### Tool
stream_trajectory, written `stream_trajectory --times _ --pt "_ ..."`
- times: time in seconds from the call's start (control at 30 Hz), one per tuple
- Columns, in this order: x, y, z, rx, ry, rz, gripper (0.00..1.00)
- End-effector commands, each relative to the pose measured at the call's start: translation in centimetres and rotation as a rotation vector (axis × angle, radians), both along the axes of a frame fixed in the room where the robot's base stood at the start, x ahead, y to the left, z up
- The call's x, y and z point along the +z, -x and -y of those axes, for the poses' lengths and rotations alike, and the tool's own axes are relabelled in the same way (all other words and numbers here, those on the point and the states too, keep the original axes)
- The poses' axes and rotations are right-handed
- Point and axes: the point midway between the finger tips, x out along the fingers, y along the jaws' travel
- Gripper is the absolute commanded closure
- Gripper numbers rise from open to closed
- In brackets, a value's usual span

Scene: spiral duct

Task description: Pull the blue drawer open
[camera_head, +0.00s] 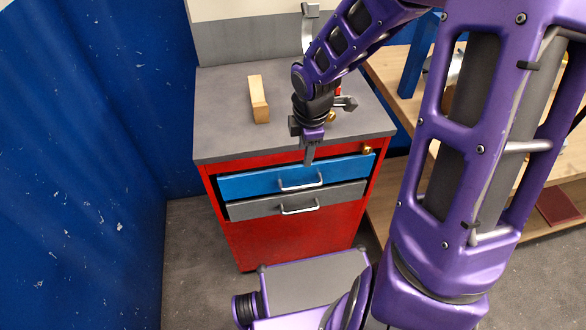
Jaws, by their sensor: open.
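The blue drawer (245,184) is the upper drawer of a red cabinet (295,236). It has a silver bar handle (301,184) at its middle. A dark gap shows along its top edge; how far out it stands is hard to tell. My gripper (309,158) is open and points down just above the handle, in front of the cabinet top's front edge. Its fingers overlap the blue front in the picture, and I cannot tell whether they touch the handle.
A grey drawer (245,209) with its own handle sits below. A wooden block (258,100) and small items lie on the grey cabinet top (222,120). A blue wall (85,160) stands at left, a wooden workbench (405,112) at right. Floor shows left of the cabinet.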

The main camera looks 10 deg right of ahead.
Motion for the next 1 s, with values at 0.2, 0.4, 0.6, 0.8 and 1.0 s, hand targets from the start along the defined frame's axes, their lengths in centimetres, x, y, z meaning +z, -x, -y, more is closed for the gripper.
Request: stream_trajectory --times 0.2,0.4,0.6,0.8,1.0 --pt "-2.9 -0.3 -0.2 0.014 -0.001 -0.008 0.52" --pt "-7.7 -1.1 -0.2 0.009 -0.001 -0.006 0.52" --pt "-11.9 -2.0 -0.2 0.009 0.0 -0.005 0.52" --pt "-15.2 -2.7 -0.2 0.008 0.0 -0.003 0.52" --pt "-16.8 -3.0 -0.1 0.006 -0.001 -0.003 0.52"
